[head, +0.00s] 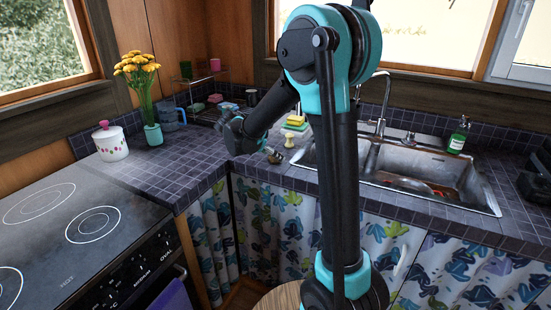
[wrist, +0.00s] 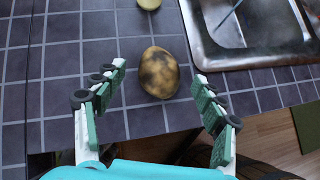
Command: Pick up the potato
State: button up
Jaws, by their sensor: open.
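The potato (wrist: 159,73) is a brown, dark-spotted oval lying on the dark tiled counter in the wrist view. It sits between and a little beyond the fingertips of my gripper (wrist: 160,84), which is open and empty, one finger on each side. The fingers do not touch the potato. In the head view the potato (head: 274,156) shows as a small brown shape near the counter's front edge, beside my gripper (head: 262,150). My arm stands in front of part of the counter there.
A metal sink (head: 425,172) is right of the potato. A small pale object (head: 289,141) and stacked sponges (head: 296,122) stand behind it. The stove (head: 75,240), a lidded pot (head: 110,143) and a flower vase (head: 152,134) are to the left. Tiled counter is clear left of the potato.

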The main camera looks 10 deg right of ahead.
jog(key=shift+w+d+f, duration=0.25)
jog(key=shift+d+f, duration=0.15)
jog(key=shift+f, duration=0.05)
jog(key=shift+c, duration=0.3)
jog(key=c, duration=1.2)
jog(key=shift+r, duration=0.15)
jog(key=shift+c, duration=0.2)
